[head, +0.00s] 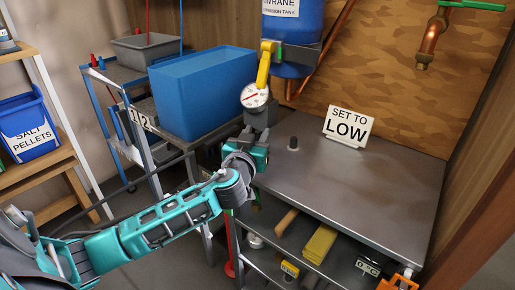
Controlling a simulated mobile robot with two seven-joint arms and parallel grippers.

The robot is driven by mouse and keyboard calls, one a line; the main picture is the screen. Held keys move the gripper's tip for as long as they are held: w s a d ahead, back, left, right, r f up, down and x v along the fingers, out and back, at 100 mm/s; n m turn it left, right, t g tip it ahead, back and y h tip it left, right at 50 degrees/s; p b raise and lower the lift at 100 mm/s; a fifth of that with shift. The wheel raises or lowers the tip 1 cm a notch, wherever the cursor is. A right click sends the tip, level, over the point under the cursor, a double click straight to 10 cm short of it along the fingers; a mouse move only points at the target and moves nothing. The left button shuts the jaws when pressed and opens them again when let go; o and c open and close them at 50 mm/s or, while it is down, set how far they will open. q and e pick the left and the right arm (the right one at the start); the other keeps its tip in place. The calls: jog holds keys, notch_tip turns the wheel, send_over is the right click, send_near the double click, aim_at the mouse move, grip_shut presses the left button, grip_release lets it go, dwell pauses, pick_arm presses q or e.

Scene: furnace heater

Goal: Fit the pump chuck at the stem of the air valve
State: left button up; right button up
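The pump chuck (264,68) is yellow, with a round white dial gauge (254,95) at its lower end. My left gripper (259,112) is at the gauge end and appears shut on the chuck, holding it upright above the table's left edge. The fingertips are partly hidden. The chuck's top meets the lower left of the blue expansion tank (292,24) in the picture. The air valve's stem cannot be made out there, so I cannot tell whether the chuck is around it or beside it. My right gripper is not in view.
A metal table (370,185) carries a "SET TO LOW" sign (348,126) and a small dark cap (293,143). A large blue bin (203,90) stands left of the gripper. A copper pipe with a tap (432,40) hangs at right. The table's middle is clear.

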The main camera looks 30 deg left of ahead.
pick_arm(q)
jog(key=shift+w+a, duration=0.15)
jog(key=shift+w, duration=0.5)
jog(key=shift+c, duration=0.2)
grip_shut()
